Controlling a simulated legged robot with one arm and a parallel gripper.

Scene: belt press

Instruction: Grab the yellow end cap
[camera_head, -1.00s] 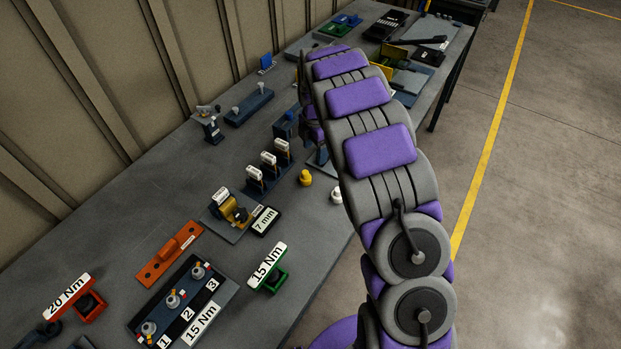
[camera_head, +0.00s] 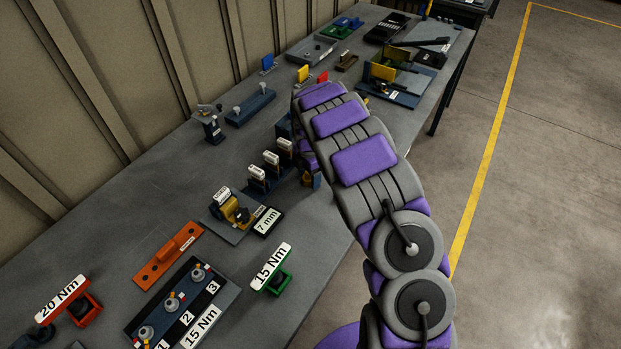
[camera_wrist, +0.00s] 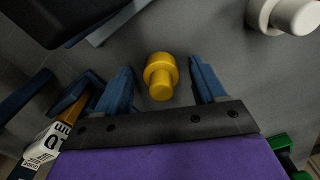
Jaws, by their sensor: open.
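The yellow end cap (camera_wrist: 160,76) stands on the grey table in the wrist view, a stepped round piece with a narrower knob facing the camera. My gripper (camera_wrist: 165,85) is open, with one blue finger on each side of the cap. Gaps show between the cap and both fingers. In the head view my purple and grey arm reaches over the table and hides the cap and most of my gripper.
A white cap (camera_wrist: 285,14) stands at the upper right of the wrist view. Labelled upright gauges (camera_head: 270,165) stand left of my gripper in the head view. A 7 mm block (camera_head: 266,221) and a green 15 Nm piece (camera_head: 277,280) stand nearer.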

